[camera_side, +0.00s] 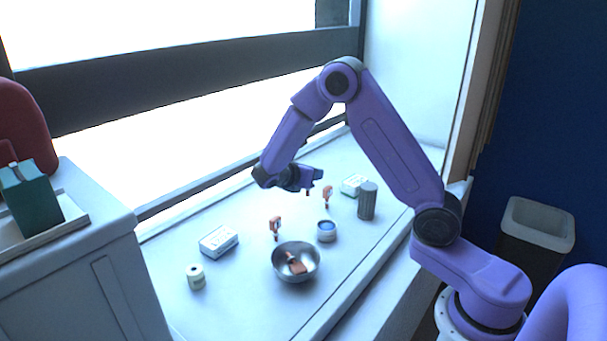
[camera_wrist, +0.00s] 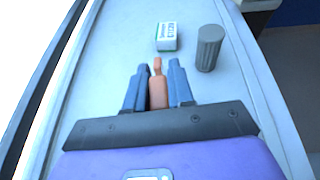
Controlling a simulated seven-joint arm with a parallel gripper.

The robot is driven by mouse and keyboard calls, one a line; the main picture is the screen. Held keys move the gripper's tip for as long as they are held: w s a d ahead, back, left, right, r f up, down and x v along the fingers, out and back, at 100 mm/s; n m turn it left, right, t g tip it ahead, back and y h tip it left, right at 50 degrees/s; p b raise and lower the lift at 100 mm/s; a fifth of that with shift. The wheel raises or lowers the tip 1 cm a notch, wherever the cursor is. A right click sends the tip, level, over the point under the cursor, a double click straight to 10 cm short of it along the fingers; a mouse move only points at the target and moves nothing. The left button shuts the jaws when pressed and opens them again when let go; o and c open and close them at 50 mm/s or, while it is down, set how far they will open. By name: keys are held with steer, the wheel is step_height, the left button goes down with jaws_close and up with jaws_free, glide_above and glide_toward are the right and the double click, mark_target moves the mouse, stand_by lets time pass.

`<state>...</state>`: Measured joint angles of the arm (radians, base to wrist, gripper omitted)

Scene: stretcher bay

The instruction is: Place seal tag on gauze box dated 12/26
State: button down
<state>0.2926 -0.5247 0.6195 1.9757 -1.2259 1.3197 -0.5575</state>
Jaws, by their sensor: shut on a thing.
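My gripper (camera_wrist: 158,70) is shut on an orange seal tag (camera_wrist: 157,92), held between its two blue fingers. In the side view my gripper (camera_side: 313,178) is over the far part of the white counter, above its surface. One white gauze box (camera_side: 354,185) lies beyond it to the right; the wrist view shows this box (camera_wrist: 166,37) ahead of the fingertips, apart from them, its printed date too small to read surely. Another white box (camera_side: 218,242) lies at the left, its print unreadable. Other orange tags stand at the middle (camera_side: 275,226) and near my gripper (camera_side: 327,195).
A grey ribbed cylinder (camera_side: 367,200) stands close to the far box, on its right in the wrist view. A steel bowl (camera_side: 281,272) holds an orange piece (camera_side: 296,267). A blue-topped jar (camera_side: 327,232) and a small white roll (camera_side: 195,277) stand on the counter.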

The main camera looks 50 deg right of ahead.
steer(key=shift+s+a+r, duration=0.2)
steer(key=shift+a, duration=0.05)
steer(key=w+a+r+n+t+y, duration=0.15)
steer(key=a+n+t, duration=0.25)
steer(key=a, duration=0.5)
steer(key=w+a+r+n+t+y, duration=0.1)
steer(key=a+r+n+t+y, duration=0.2)
steer(key=a, duration=0.6)
steer(key=n+t, duration=0.1)
steer(key=t, duration=0.1)
glide_above(219, 233)
steer(key=shift+h, duration=0.25)
step_height(219, 233, down, 10)
steer(key=shift+s, duration=0.1)
steer(key=shift+f, duration=1.65)
steer(key=shift+f, duration=0.1)
steer(key=c, duration=1)
jaws_free()
